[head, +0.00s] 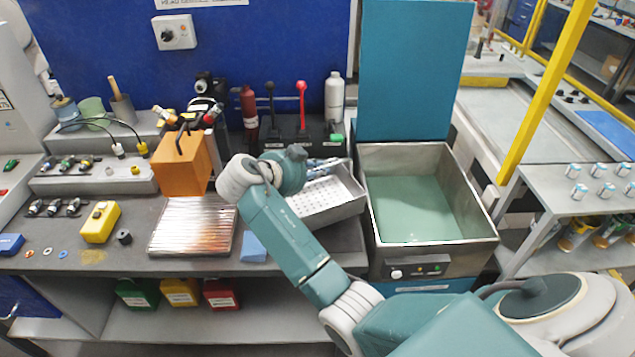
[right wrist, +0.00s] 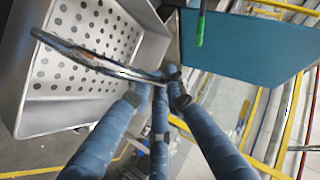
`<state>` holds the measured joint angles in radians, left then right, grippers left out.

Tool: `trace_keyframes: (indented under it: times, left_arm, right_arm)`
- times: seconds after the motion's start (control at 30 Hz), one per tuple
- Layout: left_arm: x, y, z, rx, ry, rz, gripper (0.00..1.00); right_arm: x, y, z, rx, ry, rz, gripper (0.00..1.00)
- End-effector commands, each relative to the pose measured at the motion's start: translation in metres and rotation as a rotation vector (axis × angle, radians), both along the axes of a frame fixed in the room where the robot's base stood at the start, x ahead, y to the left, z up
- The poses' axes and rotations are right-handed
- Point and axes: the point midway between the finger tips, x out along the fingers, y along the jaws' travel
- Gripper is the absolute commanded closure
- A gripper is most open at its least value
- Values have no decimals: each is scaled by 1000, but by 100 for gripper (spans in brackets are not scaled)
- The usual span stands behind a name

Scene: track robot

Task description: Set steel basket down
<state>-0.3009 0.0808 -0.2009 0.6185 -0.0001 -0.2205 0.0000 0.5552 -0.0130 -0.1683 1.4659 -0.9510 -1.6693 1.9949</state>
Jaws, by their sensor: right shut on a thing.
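The steel basket (head: 340,206), a grey perforated tray with raised walls, is at the right end of the bench, just left of the open tank (head: 372,222). I cannot tell whether its base touches the bench. My right gripper (head: 328,165) is at the basket's far side, partly behind my own wrist. In the right wrist view the blue fingers (right wrist: 165,78) are shut on the basket's curved metal handle (right wrist: 95,60). The perforated floor of the basket (right wrist: 90,35) looks empty there. My left gripper is not in view.
A ribbed metal plate (head: 192,228) and a blue wedge (head: 253,247) lie left of the basket. An orange block (head: 180,165) stands behind the plate. Bottles and levers (head: 302,105) stand behind the basket. The tank's teal lid (head: 412,65) is raised; greenish liquid (head: 412,205) shows inside.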

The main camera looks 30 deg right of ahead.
Motion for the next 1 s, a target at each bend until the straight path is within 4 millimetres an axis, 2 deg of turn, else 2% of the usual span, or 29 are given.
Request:
trace_keyframes:
  times: [0.27, 0.5, 0.73, 0.77, 0.83, 0.87, 1.0]
  left_arm:
    - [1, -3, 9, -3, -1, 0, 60]
    - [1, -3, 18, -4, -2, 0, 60]
    - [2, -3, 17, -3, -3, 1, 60]
    - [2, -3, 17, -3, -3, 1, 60]
    - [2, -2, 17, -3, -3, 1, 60]
    - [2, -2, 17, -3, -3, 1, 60]
    - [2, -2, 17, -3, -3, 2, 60]
  right_arm:
    - [0, -1, -26, -4, 0, 0, 100]
    - [0, -1, -58, -4, 0, 1, 100]
    - [0, 0, -62, -2, -3, 0, 100]
    - [0, 0, -63, -1, -1, 1, 85]
    - [0, 0, -63, -1, 0, -1, 71]
    - [0, 0, -63, 0, 0, 0, 67]
    - [0, 0, -63, -1, -1, 1, 67]
